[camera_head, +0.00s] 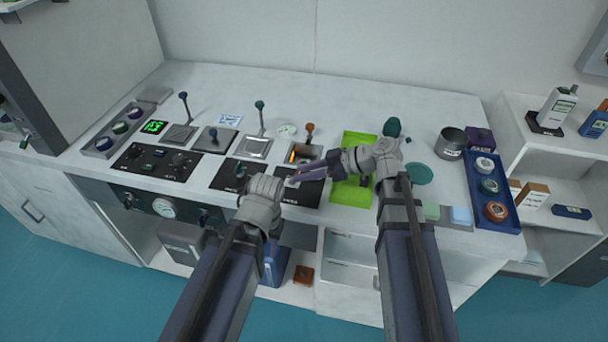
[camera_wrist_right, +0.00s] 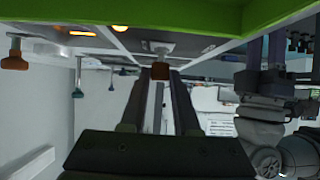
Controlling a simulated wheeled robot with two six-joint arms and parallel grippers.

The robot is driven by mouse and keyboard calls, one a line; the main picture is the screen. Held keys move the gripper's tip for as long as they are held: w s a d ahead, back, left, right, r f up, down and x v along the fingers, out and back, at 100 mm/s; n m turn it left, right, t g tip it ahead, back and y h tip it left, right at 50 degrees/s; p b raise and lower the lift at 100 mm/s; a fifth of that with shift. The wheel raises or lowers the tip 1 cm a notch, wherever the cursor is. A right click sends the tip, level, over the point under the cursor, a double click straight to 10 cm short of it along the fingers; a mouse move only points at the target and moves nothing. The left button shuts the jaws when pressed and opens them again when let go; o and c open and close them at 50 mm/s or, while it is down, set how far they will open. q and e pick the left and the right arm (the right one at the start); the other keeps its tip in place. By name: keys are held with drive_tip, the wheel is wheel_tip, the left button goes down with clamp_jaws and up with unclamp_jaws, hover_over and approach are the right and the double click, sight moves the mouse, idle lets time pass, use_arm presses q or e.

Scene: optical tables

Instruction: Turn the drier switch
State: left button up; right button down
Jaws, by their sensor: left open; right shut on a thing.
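In the head view my right gripper (camera_head: 298,179) reaches left over the right-hand black panel (camera_head: 304,196), its fingers low over the panel. In the right wrist view, which looks upside down, its two fingers (camera_wrist_right: 160,88) are shut on a small brown switch knob (camera_wrist_right: 160,72) on a metal base. The head view hides this knob behind the gripper. I cannot read a label naming it as the drier switch.
An orange-handled lever (camera_head: 310,130) stands behind my right gripper, near a glowing orange slot (camera_head: 292,155). A teal-topped lever (camera_head: 260,108) and a blue-topped lever (camera_head: 184,98) stand further left. A green mat (camera_head: 354,141) and a blue tray (camera_head: 480,160) lie to the right.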

drive_tip(key=shift+s, duration=0.1)
drive_tip(key=c, duration=0.6)
unclamp_jaws()
drive_tip(key=shift+c, duration=0.2)
drive_tip(key=shift+r, duration=0.15)
wheel_tip(320, 180, up, 10)
drive_tip(key=p, duration=1)
drive_tip(key=shift+f, duration=0.2)
